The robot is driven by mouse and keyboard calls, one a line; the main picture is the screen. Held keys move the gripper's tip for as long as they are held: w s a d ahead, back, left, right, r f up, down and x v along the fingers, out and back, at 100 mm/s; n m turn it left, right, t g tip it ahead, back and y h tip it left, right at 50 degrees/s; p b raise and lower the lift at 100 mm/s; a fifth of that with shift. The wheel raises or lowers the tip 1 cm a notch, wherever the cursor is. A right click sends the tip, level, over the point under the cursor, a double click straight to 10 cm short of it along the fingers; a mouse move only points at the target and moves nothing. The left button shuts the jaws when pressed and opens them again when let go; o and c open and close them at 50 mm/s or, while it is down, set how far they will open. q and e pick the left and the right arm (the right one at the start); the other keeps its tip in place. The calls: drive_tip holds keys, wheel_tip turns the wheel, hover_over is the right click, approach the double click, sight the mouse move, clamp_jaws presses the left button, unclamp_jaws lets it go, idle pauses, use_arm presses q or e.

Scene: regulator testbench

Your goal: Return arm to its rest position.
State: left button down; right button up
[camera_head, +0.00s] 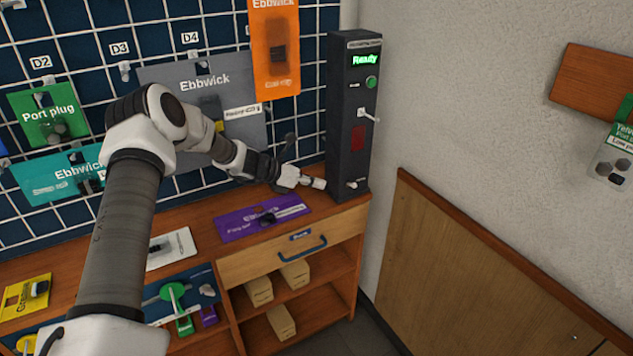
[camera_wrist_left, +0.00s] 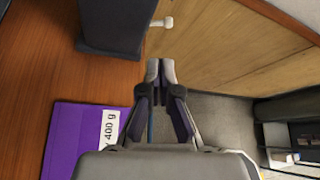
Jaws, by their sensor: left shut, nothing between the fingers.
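My left arm reaches in from the left in the head view. Its gripper (camera_head: 318,183) is shut and empty, low in front of the dark testbench tower (camera_head: 348,120). The tower shows a green "Ready" display, a green button and a white lever. A small white knob (camera_head: 352,185) sits near the tower's base, just right of the fingertips. In the left wrist view the gripper (camera_wrist_left: 160,68) has its fingers together, with the knob (camera_wrist_left: 162,22) beyond them and a gap between. My right gripper is not in view.
A purple card (camera_head: 262,217) lies on the wooden bench. A drawer (camera_head: 292,257) with a blue handle and shelves holding several boxes are below. A wire grid with hanging packs, including an orange one (camera_head: 275,50), is behind. A wooden panel (camera_head: 460,260) stands at right.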

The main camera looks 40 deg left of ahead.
use_arm(q)
drive_tip(key=shift+s+a+f, duration=0.1)
drive_tip(key=s+d+f+m+g+p, duration=0.1)
drive_tip(key=s+d+f+m+g, duration=0.2)
drive_tip(key=d+f, duration=0.35)
drive_tip(key=s+d+f+g+p, duration=0.1)
drive_tip(key=s+d+f+g, duration=0.3)
drive_tip(key=d, duration=0.4)
drive_tip(key=s+d+f+m+g+y, duration=0.1)
drive_tip(key=s+d+f+m+g, duration=0.1)
drive_tip(key=s+d+f, duration=0.3)
drive_tip(key=s+d+f+m+g, duration=0.1)
drive_tip(key=s+f+m, duration=0.15)
drive_tip(key=s, duration=0.55)
drive_tip(key=s+d+f+m+y+p, duration=0.1)
drive_tip(key=s+m+y, duration=0.4)
drive_tip(key=s+m, duration=1.6)
drive_tip(key=d+f+m, duration=0.1)
drive_tip(key=m, duration=0.3)
drive_tip(key=shift+s+y+p, duration=0.15)
drive_tip(key=shift+y+p, duration=0.2)
drive_tip(key=shift+y, duration=0.05)
